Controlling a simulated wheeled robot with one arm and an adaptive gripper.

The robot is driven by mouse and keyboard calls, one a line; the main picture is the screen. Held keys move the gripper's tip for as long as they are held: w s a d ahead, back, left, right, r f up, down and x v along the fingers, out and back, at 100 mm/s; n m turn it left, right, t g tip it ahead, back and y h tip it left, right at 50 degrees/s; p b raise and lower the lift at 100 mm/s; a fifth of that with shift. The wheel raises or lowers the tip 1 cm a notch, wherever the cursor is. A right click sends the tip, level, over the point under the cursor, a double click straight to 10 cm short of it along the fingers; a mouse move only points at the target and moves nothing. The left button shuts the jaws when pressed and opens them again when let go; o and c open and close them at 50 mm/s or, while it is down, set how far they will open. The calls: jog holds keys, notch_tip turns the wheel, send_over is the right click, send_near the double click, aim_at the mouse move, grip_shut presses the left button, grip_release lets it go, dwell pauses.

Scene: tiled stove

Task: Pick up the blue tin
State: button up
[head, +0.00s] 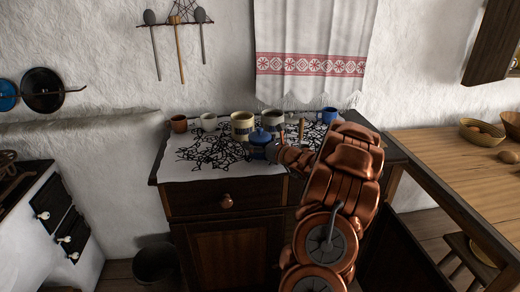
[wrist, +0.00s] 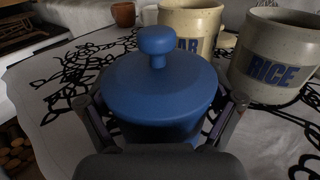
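The blue tin (head: 260,137) stands upright on the cloth-topped cabinet, near its front edge. In the wrist view the tin (wrist: 158,90) fills the middle, with its round lid and knob on top. My gripper (wrist: 160,108) has one finger on each side of the tin, with the tips spread wider than the lid. The fingers look open around it, and the lower part of the tin is hidden by the gripper. In the head view my gripper (head: 276,151) reaches the tin from the right, partly hidden by my arm.
Close behind the tin stand a cream jar (head: 242,126) and a grey RICE jar (wrist: 272,62). A white cup (head: 209,121), a brown cup (head: 179,123) and a blue mug (head: 328,115) stand along the back. The cloth left of the tin is clear.

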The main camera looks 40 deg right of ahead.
jog(key=c, duration=1)
jog(key=shift+o, duration=0.2)
